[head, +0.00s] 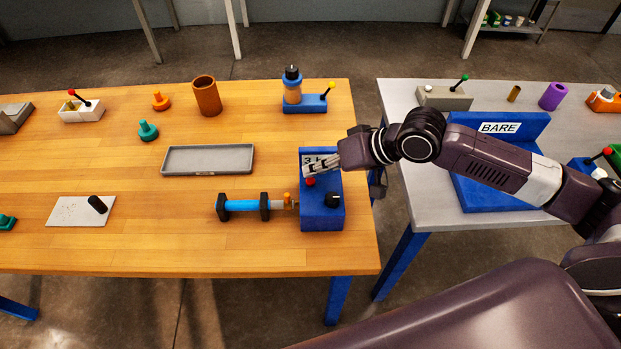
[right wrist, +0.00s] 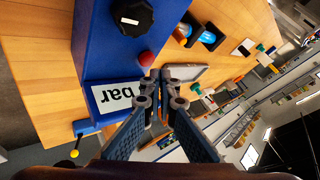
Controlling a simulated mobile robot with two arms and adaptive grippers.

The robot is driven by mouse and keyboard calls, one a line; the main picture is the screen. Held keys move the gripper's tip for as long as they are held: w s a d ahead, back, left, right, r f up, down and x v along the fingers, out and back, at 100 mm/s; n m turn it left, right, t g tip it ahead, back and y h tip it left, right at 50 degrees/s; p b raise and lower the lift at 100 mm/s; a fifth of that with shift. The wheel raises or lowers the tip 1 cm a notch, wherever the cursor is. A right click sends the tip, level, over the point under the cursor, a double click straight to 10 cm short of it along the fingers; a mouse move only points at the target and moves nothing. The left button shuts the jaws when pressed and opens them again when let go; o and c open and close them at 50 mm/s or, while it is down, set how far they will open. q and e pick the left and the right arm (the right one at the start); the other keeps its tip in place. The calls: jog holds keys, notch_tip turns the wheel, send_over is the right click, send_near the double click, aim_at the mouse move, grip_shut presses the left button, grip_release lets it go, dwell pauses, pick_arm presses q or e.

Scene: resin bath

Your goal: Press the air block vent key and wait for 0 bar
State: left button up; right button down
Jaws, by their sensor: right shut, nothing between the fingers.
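The blue air block (head: 322,218) stands at the right end of the wooden table. It has a red key (head: 310,182), a black knob (head: 333,199) and a display (head: 308,160) whose visible start reads "3". My right gripper (head: 308,171) is shut and empty, and covers part of the display. Its fingertips are just by the red key. In the right wrist view the red key (right wrist: 147,58) shows just past the fingertips (right wrist: 160,74), and the display reads "bar" (right wrist: 113,96). I cannot tell whether they touch. My left gripper is not in view.
A blue cylinder in black supports (head: 243,206) lies left of the block, joined to its side. Behind are a grey tray (head: 208,145) and a blue stand with a bottle (head: 292,90). A blue "BARE" fixture (head: 500,160) stands on the grey table under my right arm.

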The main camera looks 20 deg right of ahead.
aim_at(314, 181)
jog(key=shift+f, duration=0.1)
dwell(0.3)
jog(key=shift+f, duration=0.25)
jog(key=shift+f, duration=0.6)
dwell(0.6)
jog(key=shift+r+p, duration=0.1)
jog(key=shift+p, duration=0.2)
jog(key=shift+r+p, duration=0.85)
jog(key=shift+p, duration=0.3)
notch_tip(314, 181, up, 5)
jog(key=p, duration=0.6)
jog(key=shift+r, duration=0.1)
